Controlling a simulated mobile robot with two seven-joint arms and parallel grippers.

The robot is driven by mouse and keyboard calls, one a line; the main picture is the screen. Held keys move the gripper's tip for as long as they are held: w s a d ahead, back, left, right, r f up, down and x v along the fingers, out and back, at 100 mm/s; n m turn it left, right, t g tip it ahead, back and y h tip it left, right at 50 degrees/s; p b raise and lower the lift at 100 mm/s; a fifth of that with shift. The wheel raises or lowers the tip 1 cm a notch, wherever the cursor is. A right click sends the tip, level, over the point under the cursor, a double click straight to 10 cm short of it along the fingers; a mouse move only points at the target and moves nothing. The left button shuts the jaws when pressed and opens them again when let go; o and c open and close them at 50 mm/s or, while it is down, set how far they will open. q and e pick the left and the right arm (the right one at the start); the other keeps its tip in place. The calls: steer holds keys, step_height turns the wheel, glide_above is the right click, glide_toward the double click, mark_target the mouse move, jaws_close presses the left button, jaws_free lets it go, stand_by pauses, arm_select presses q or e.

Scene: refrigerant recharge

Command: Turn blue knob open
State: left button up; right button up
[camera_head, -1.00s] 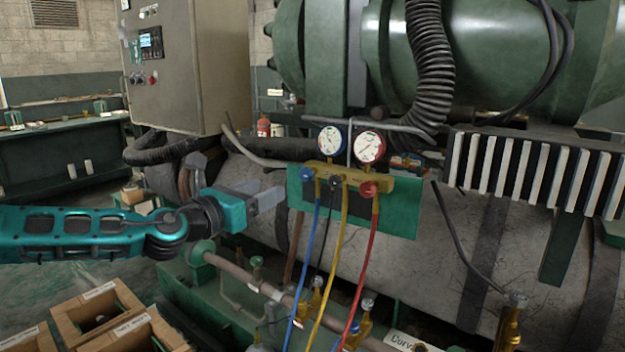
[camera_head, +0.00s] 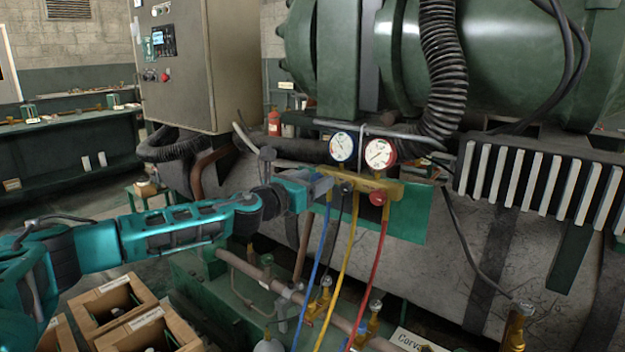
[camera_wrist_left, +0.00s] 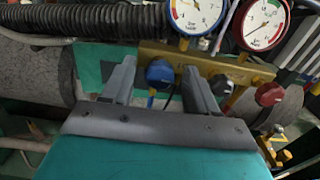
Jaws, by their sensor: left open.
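The blue knob (camera_wrist_left: 160,73) sits at the left end of the brass manifold (camera_wrist_left: 215,66), below the blue-rimmed gauge (camera_wrist_left: 197,12). In the left wrist view my left gripper (camera_wrist_left: 157,68) is open, with one finger on each side of the blue knob. I cannot tell whether either finger touches it. In the head view my left gripper (camera_head: 322,184) reaches the manifold's left end and hides the blue knob. A blue hose (camera_head: 318,270) hangs below there. My right gripper is not in view.
The red knob (camera_head: 377,198) and a dark middle knob (camera_head: 346,188) are close to the right. The red-rimmed gauge (camera_head: 380,153) stands above. Yellow (camera_head: 343,270) and red (camera_head: 372,270) hoses hang down. Open wooden boxes (camera_head: 110,301) stand at lower left.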

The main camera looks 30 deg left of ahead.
arm_select(q)
steer(key=shift+c, duration=0.2)
steer(key=c, duration=1)
